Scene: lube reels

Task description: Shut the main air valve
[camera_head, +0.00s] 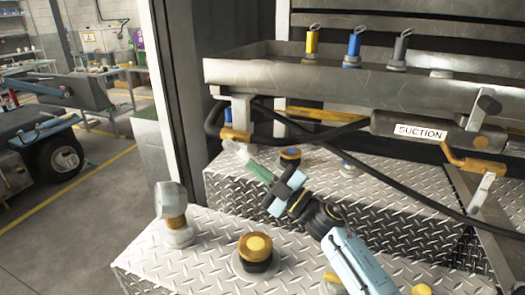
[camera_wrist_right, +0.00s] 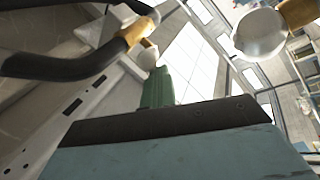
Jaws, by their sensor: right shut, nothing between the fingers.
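My right gripper (camera_head: 258,170) reaches in from the bottom right, over the tread-plate deck, pointing up and left. Its green fingers are shut and hold nothing; they also show in the right wrist view (camera_wrist_right: 159,88). Just past the fingertips is a pale rounded knob (camera_head: 234,149) below a brass hose fitting (camera_head: 235,134); I cannot tell whether they touch. A grey-headed brass fitting (camera_head: 174,207) stands upright at the deck's front left. No label reads main air valve, so I cannot tell which part it is. My left gripper is not in view.
Yellow-topped black caps (camera_head: 256,251) stand on the deck. Black hoses (camera_head: 400,185) cross behind my gripper. A grey cylinder marked SUCTION (camera_head: 420,131) hangs at the right, under a metal tray (camera_head: 250,72). The workshop floor (camera_head: 95,215) at left is open.

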